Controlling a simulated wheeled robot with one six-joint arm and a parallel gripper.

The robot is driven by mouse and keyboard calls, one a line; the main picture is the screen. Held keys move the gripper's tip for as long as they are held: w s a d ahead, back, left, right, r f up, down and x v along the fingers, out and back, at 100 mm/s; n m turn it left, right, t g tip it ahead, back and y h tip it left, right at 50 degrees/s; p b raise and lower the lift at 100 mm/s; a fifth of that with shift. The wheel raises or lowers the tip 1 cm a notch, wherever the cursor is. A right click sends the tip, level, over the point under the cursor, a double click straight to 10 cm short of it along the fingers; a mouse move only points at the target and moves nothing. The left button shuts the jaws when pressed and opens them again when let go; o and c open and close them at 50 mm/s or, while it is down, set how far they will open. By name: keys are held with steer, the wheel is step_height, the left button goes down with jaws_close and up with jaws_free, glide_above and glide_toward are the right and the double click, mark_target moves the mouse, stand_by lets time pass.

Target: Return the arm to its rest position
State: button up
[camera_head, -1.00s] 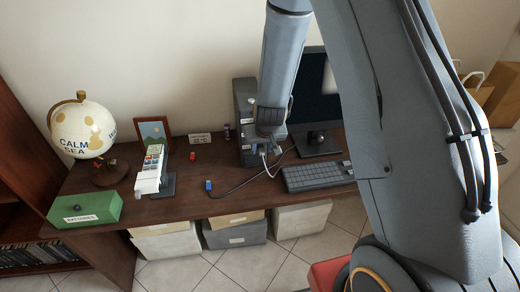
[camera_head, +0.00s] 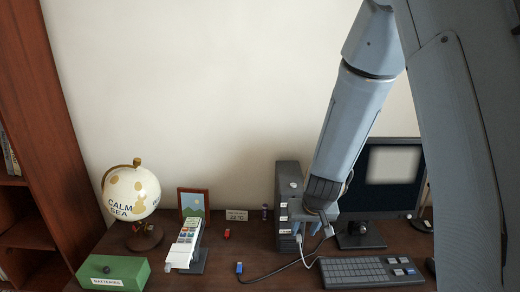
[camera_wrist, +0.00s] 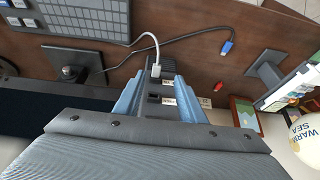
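My gripper (camera_head: 318,226) hangs over the desk in front of the black computer tower (camera_head: 287,180), at the end of my raised grey-blue arm. In the wrist view my gripper (camera_wrist: 158,84) has its two blue fingers apart, with no object held between them. The tower (camera_wrist: 155,66) shows beyond the gap, with a white cable (camera_wrist: 157,43) at it. In the head view the gripper hides part of the tower's side and the cables, so I cannot tell its exact distance from them.
A blue-ended cable (camera_head: 239,268) lies on the desk. The keyboard (camera_head: 368,271) and monitor (camera_head: 393,178) stand right. The wall above is clear.

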steer(key=s+d+g+b, duration=0.1)
steer(key=s+d+b, duration=0.1)
steer(key=s, duration=0.6)
steer(key=s+d+r+g+b, duration=0.1)
steer(key=s+b, duration=0.3)
steer(key=s, duration=0.4)
steer(key=shift+s+d+g+b, duration=0.3)
steer(key=shift+s+d+g, duration=0.05)
steer(key=shift+g, duration=0.25)
